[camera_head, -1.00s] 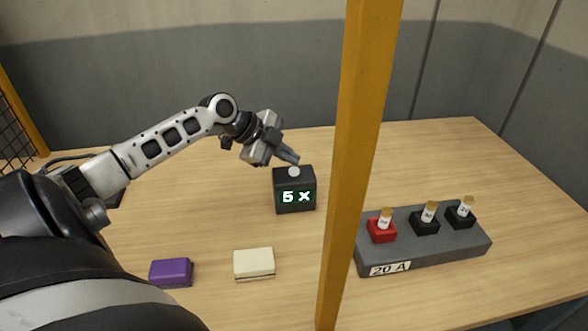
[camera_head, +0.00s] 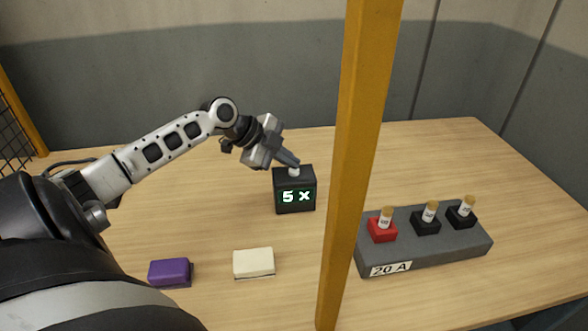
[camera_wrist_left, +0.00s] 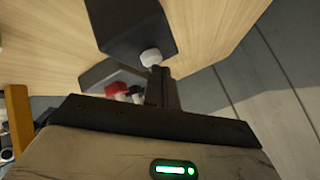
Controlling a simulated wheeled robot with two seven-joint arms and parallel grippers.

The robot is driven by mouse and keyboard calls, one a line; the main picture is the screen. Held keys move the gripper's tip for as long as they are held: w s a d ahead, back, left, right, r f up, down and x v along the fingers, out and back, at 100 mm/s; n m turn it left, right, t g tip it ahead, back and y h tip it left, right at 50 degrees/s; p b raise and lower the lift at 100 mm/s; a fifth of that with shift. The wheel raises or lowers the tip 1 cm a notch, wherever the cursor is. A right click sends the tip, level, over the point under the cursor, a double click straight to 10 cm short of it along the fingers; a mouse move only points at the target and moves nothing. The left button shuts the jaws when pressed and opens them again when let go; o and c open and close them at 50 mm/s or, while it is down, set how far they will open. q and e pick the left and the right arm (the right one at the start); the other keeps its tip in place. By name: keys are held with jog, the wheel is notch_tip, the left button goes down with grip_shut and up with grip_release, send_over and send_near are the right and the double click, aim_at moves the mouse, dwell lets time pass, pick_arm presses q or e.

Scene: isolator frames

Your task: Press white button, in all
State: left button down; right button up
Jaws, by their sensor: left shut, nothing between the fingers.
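A black box (camera_head: 294,204) with a lit "5 X" display stands on the table, left of the yellow post. A white button (camera_head: 294,172) sits on its top; the button also shows in the left wrist view (camera_wrist_left: 151,57). My left gripper (camera_head: 297,163) is shut with nothing in it. Its fingertips are right at the button, from above and the left; whether they touch it, I cannot tell. In the left wrist view the shut fingers (camera_wrist_left: 160,75) reach up close beside the button. My right gripper is not in view.
A yellow post (camera_head: 355,150) stands upright right of the box. Beyond it is a grey block (camera_head: 440,250) labelled "20 A" with one red and two black holders. A purple block (camera_head: 170,272) and a cream block (camera_head: 254,263) lie in front. The table's back is clear.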

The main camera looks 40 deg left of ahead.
aim_at(289, 170)
pick_arm(q)
jog(key=shift+f, duration=0.3)
dwell(0.4)
jog(key=shift+r, duration=0.15)
jog(key=shift+r+p, duration=0.7)
jog(key=shift+r, duration=0.1)
notch_tip(289, 170, up, 5)
jog(key=p, duration=0.4)
jog(key=shift+r, duration=0.1)
dwell(0.4)
